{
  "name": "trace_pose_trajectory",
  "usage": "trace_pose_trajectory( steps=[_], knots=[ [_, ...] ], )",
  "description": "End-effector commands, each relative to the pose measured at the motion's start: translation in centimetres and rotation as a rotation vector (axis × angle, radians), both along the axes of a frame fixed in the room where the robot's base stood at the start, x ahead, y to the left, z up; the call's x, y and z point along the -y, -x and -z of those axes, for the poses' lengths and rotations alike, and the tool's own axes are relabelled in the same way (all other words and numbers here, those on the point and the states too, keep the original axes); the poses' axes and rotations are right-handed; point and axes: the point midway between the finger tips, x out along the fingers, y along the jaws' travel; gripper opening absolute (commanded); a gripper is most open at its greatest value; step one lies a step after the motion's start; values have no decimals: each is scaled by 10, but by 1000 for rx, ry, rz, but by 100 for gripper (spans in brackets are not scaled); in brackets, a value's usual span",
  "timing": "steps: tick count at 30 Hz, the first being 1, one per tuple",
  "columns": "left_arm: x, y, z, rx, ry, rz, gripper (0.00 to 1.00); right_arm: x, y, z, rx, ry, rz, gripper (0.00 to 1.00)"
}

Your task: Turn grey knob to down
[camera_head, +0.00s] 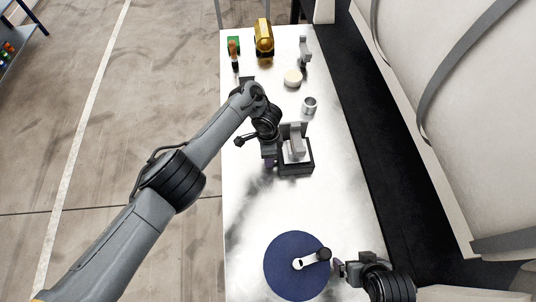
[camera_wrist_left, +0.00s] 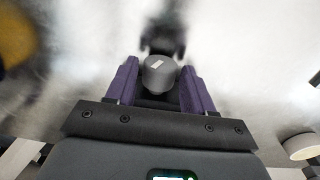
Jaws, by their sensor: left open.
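The grey knob (camera_wrist_left: 158,74) shows in the left wrist view as a round dark grey cap with a short white mark, slightly slanted. My left gripper (camera_wrist_left: 160,68) is open, with its purple fingers on either side of the knob; contact cannot be made out. In the head view my left gripper (camera_head: 269,162) is at the left side of a black-based unit (camera_head: 297,169) with a grey upright part; the knob is not distinguishable there. My right gripper (camera_head: 340,268) is beside the crank of a blue disc; its jaw opening is unclear.
The blue disc (camera_head: 285,280) with a white crank arm and black handle (camera_head: 323,254) is at the table's near end. A metal cup (camera_head: 309,105), a cream round piece (camera_head: 293,78), a grey fixture (camera_head: 304,52) and a gold object (camera_head: 264,38) stand farther back.

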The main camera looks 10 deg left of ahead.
Motion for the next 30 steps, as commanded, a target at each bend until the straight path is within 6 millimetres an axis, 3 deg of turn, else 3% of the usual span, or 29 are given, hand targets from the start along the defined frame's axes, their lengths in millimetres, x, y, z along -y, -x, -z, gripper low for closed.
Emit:
trace_pose_trajectory(
  steps=[9,16,22,30],
  knots=[
    [-1,-2,-53,2,0,0,52,-1,0,-35,0,-4,3,100],
    [-2,-3,-82,0,-1,0,52,-1,0,-64,1,-4,2,100],
    [-3,-4,-95,0,-1,-1,52,0,0,-75,1,1,-1,100],
    [-3,-4,-95,0,-1,-1,52,2,0,-76,1,7,-4,100]
  ],
)
